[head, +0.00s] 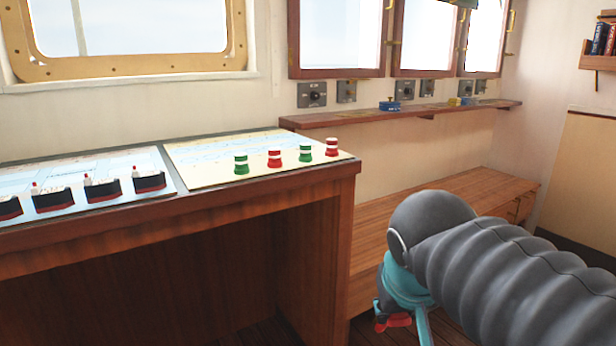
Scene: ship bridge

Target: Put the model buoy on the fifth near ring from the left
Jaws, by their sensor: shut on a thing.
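My gripper (398,322) hangs low at the lower right, out past the right end of the chart table. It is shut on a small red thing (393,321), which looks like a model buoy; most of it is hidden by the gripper. The chart (211,180) lies at the table's right end. Along its near side stand upright striped buoys: a green one (241,164), a red one (274,158), another green one (305,153) and another red one (331,147). Faint blue ring outlines (205,157) show behind them; single near rings cannot be told apart.
Several dark model ships (102,188) stand on a blue chart to the left. The wooden table (250,199) has an edge close in front of the buoys. A low wooden bench (455,205) lies behind my arm, with a narrow shelf (450,112) above it.

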